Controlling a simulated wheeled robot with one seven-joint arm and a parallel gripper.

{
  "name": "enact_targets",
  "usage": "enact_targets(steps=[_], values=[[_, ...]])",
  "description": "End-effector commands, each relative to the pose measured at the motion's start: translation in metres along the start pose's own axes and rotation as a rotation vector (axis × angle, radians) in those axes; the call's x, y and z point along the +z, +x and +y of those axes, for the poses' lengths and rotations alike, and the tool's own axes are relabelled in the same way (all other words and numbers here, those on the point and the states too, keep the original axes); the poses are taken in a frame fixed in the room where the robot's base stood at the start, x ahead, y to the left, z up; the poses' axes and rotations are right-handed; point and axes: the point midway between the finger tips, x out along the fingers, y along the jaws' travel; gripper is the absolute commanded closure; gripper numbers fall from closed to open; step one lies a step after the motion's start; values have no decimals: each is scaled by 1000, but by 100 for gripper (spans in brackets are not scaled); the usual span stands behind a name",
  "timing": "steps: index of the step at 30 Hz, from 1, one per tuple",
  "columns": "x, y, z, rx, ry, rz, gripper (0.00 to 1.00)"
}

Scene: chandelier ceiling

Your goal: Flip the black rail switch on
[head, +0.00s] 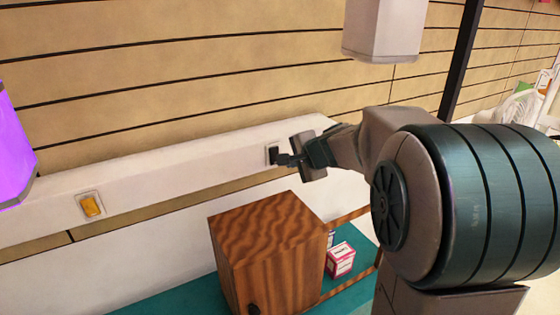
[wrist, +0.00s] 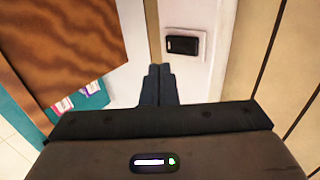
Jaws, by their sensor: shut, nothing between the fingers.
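The black rail switch (head: 273,155) sits in a pale plate on the white rail (head: 180,165) along the wall. In the wrist view the black switch (wrist: 183,45) shows ahead of the fingers and slightly to their right. My gripper (head: 284,159) is shut and empty, with its fingertips close to the switch in the head view. In the wrist view my gripper (wrist: 159,70) shows a visible gap between the fingertips and the switch plate.
A yellow switch (head: 91,206) is on the same rail at the left. A wooden box (head: 265,245) stands below the rail on a teal surface (head: 185,297), with a small pink and white box (head: 340,261) beside it. A purple object (head: 14,150) is at the left edge.

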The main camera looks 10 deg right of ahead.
Motion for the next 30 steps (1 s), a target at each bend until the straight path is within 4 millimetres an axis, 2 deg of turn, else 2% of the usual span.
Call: enact_targets(steps=[1,6,13,19,30], values=[[0,11,1,3,1,-1,100],[0,41,1,3,1,0,100],[0,64,-14,1,0,0,100],[0,73,-19,0,-1,1,100],[0,74,-19,-1,0,1,100]])
